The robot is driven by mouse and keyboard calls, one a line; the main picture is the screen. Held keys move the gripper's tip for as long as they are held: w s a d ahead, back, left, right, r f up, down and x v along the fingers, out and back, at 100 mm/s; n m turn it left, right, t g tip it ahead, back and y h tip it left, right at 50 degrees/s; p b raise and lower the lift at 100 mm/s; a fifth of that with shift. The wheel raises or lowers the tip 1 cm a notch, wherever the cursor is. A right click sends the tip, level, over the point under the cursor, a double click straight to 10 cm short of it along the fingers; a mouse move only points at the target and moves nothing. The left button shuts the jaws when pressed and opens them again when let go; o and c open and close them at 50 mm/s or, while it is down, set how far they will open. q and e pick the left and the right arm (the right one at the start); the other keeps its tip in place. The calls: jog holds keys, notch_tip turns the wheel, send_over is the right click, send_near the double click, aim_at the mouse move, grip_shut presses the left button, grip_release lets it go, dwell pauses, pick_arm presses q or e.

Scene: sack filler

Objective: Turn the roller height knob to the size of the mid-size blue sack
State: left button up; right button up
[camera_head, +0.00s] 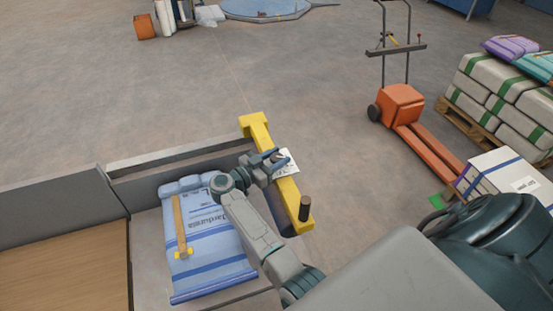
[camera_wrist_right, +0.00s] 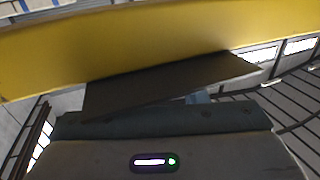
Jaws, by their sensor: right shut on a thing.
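The yellow roller beam (camera_head: 259,133) runs from the middle towards the lower right. A white plate (camera_head: 289,162) sits on its side, and its marks are too small to read. My right gripper (camera_head: 272,163) is at the beam beside this plate, shut on what appears to be the roller height knob, which its jaws hide. The knob's setting cannot be read. In the right wrist view the yellow beam (camera_wrist_right: 150,45) crosses above my gripper, with a dark flat piece (camera_wrist_right: 165,85) below it. A blue and white sack (camera_head: 215,262) lies flat left of my right arm. My left gripper is not in view.
A wooden-handled tool (camera_head: 179,215) lies on the sack. A dark upright grip (camera_head: 305,207) stands at the beam's near end. A grey wall (camera_head: 50,210) borders the left. An orange pallet truck (camera_head: 402,104) and stacked sacks (camera_head: 500,88) stand right. The floor behind is open.

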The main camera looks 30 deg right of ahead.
jog(key=shift+m+g, duration=0.4)
jog(key=shift+g, duration=0.2)
jog(key=o, duration=0.9)
